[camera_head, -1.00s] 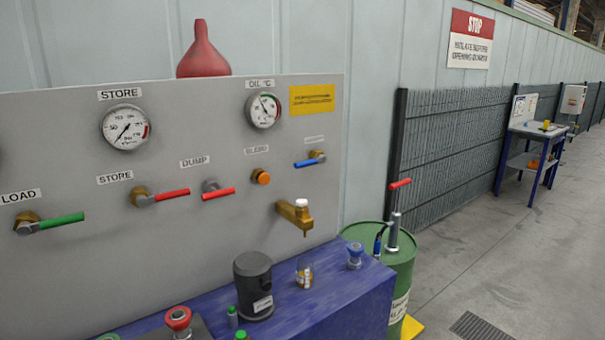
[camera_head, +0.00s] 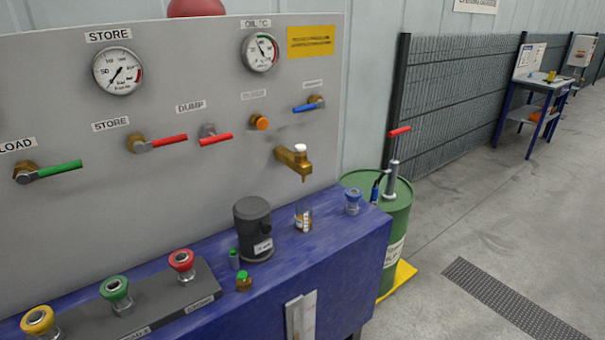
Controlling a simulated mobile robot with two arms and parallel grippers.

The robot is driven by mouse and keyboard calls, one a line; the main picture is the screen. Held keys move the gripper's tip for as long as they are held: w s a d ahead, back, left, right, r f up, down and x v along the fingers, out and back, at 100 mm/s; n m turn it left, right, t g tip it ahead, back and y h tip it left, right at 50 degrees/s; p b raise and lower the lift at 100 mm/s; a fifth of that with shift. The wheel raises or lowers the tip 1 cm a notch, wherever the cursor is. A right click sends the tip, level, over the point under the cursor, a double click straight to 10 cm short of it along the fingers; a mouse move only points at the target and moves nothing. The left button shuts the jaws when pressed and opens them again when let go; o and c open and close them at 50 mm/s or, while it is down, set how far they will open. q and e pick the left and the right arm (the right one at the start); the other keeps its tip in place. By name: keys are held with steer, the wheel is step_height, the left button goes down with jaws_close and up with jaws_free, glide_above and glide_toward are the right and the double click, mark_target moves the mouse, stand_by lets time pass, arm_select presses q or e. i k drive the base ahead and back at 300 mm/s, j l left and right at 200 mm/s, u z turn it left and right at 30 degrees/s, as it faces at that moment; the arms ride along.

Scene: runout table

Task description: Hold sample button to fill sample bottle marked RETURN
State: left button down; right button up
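A brass tap (camera_head: 293,160) with a white button (camera_head: 300,148) on top sticks out from the grey panel, its spout pointing down. A small clear bottle (camera_head: 303,220) with an orange-and-white label stands upright on the blue bench, below the spout and apart from it. I cannot read its label or tell its fill level. Two small green-capped items, one darker (camera_head: 234,259) and one brownish (camera_head: 244,282), stand to the left, near a dark grey cylinder (camera_head: 253,229). Neither of my grippers is in view.
Red, green and blue lever valves line the panel (camera_head: 215,80). A green drum (camera_head: 394,222) stands to the right.

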mark_target(300, 149)
steer(key=j+z, duration=0.3)
steer(key=k+j+z, duration=0.25)
steer(key=j, duration=0.25)
steer(key=j+z, duration=0.3)
steer(key=k+j+z, duration=0.25)
steer(key=j, duration=0.15)
